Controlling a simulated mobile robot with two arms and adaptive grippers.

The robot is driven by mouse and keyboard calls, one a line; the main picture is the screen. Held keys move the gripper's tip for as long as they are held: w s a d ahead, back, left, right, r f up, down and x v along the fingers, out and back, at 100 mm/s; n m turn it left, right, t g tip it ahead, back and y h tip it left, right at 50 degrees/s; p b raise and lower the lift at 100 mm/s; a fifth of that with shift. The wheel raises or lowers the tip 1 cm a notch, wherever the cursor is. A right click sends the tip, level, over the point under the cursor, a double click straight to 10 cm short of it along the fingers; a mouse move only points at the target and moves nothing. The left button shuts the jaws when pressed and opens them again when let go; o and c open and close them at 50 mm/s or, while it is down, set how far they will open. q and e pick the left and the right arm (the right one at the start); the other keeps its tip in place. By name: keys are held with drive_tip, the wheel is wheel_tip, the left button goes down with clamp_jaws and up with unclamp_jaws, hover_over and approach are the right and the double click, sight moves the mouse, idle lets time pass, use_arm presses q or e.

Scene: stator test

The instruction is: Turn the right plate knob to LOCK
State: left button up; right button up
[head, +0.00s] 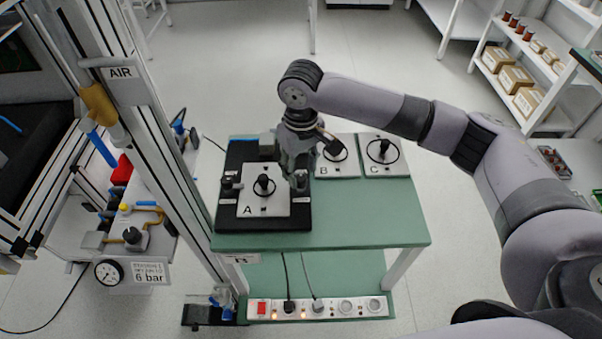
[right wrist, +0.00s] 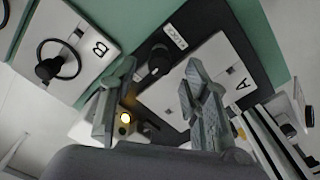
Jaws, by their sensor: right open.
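Plate A (head: 250,204) is white, with a black upright post in its middle, and lies on a black base (head: 260,224) on the green bench. The right plate knob (head: 300,183) is dark and stands at the plate's right edge; in the right wrist view the knob (right wrist: 158,61) shows beside a small white label. The knob's exact angle is hard to tell. A left knob (head: 229,184) stands at the other edge. My right gripper (head: 292,172) points down over the right knob. In the right wrist view its two fingers (right wrist: 156,100) are apart, with the knob beyond the gap, seemingly untouched.
Plates B (head: 348,169) and C (head: 396,169) with black rings lie behind, to the right. The green bench top (head: 370,220) is clear at front right. A power strip (head: 330,307) sits below.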

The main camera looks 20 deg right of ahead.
sight(301, 178)
wheel_tip(301, 178, down, 2)
drive_tip(key=shift+f, duration=0.4)
use_arm(q)
drive_tip(key=shift+s+a, duration=0.1)
drive_tip(key=shift+s, duration=0.7)
use_arm(e)
clamp_jaws()
